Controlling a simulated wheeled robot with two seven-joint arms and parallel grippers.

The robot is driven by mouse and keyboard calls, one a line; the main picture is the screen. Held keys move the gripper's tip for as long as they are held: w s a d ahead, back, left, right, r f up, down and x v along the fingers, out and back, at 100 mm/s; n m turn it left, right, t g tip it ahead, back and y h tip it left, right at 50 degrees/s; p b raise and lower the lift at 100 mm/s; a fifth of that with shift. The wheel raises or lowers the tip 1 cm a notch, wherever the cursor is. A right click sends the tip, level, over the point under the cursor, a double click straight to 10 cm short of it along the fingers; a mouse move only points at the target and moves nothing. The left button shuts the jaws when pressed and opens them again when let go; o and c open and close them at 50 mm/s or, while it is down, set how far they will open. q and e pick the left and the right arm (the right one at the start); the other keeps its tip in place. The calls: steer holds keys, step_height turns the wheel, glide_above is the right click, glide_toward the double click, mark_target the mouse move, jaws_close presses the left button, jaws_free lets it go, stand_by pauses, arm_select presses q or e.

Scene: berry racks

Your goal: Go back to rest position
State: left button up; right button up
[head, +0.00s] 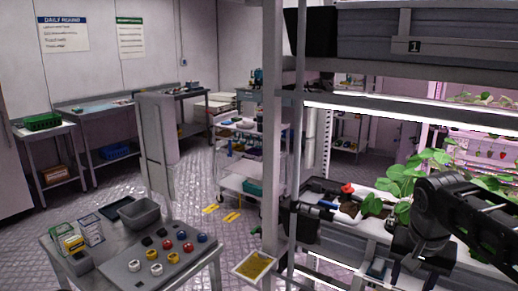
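My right arm (450,205) comes in from the right, dark and bulky, in front of the plants on the berry rack (285,130). My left arm and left gripper are not in view.
The rack's upright posts and grey trough with green plants (405,180) stand close at the right. A low table (120,265) at lower left holds a grey bin (140,211) and several coloured knobs. A wheeled cart (248,185) stands behind. Open floor (130,185) lies at left.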

steer(key=w+a+f+n+y, duration=0.1)
steer(key=a+f, duration=0.4)
steer(key=f, duration=0.4)
steer(key=w+a+f+n+g+y, duration=0.1)
steer(key=a+f+n+y, duration=0.1)
steer(key=a+f, duration=0.55)
steer(key=a+f+n+y, duration=0.1)
steer(key=a+f, duration=0.2)
steer(key=f, duration=0.8)
steer(key=s+a+f+y, duration=0.1)
steer(key=s+a+f, duration=0.4)
steer(key=s+f, duration=0.4)
steer(key=s+a+f+n+g, duration=0.1)
steer(key=s+a+f, duration=0.5)
steer(key=s+f, duration=0.3)
steer(key=shift+s+f+y, duration=0.35)
steer(key=shift+s+y, duration=0.05)
steer(key=shift+s, duration=0.35)
steer(key=shift+a, duration=0.1)
